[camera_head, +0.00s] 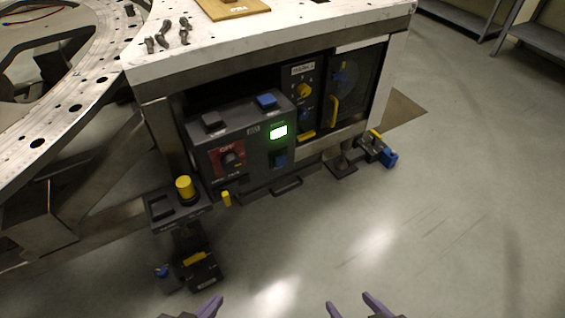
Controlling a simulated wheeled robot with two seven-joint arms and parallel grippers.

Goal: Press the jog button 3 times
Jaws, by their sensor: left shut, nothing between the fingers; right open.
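A dark control box (240,135) sits in the frame under the white table. On its front are a red panel with a black rotary knob (231,159), a lit green indicator (278,131) and a blue square button (280,160). A blue block (266,101) and a black block (212,121) stand on its top. A yellow cylindrical button (184,187) stands on a dark pedestal. The labels are too small to tell which is the jog button. My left gripper (207,307) is shut and empty at the bottom edge. My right gripper (357,305) is open and empty, apart from the box.
The white table top (290,35) overhangs the box and carries metal parts (163,38) and a wooden board (232,8). A cabinet with a yellow handle (333,111) stands right of the box. A floor pedal-like unit (195,271) lies below. Open floor (440,220) lies right.

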